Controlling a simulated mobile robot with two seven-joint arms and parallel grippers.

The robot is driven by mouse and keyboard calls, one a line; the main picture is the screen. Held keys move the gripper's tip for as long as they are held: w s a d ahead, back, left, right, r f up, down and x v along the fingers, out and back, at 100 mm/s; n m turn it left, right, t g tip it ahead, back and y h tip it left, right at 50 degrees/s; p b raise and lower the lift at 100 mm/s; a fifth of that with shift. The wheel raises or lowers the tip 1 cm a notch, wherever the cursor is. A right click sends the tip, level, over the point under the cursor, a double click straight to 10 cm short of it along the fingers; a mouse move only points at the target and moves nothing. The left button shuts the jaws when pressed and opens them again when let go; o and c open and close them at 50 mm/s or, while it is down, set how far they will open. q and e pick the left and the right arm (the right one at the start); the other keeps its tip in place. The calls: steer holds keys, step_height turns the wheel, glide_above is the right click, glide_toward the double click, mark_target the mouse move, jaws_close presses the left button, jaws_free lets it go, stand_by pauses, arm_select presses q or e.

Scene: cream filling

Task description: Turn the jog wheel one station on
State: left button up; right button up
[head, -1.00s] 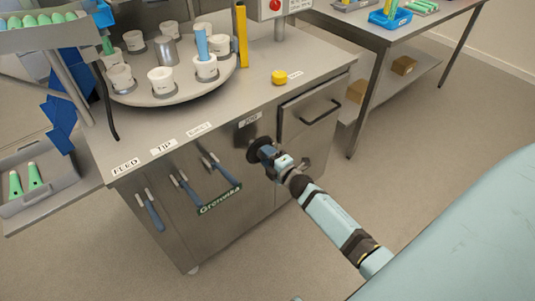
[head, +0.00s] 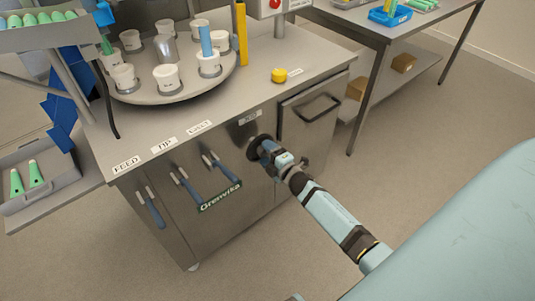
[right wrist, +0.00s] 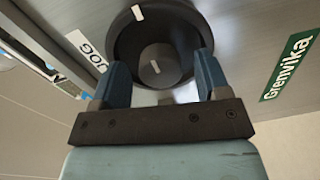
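The jog wheel is a dark round wheel (head: 254,147) on the cabinet front, below its JOG label. In the right wrist view the wheel (right wrist: 135,35) shows a white mark near its rim and a grey hub in the middle. My right gripper (head: 266,152) is at the wheel. The turntable (head: 150,98) on the cabinet top carries several white cups (head: 166,77). My left gripper is not in view.
Blue-handled levers (head: 188,186) are left of the wheel, under the FEED and TIP labels. A drawer with a handle (head: 319,107) is to the right. A yellow button (head: 278,75) sits on the cabinet top. The floor in front is free.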

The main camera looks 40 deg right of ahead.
arm_select(q)
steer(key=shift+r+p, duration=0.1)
steer(key=shift+p, duration=0.35)
arm_select(e)
steer(key=s+d, duration=0.1)
steer(key=s, duration=1.2)
steer(key=shift+s+r, duration=0.2)
steer(key=shift+s, duration=0.2)
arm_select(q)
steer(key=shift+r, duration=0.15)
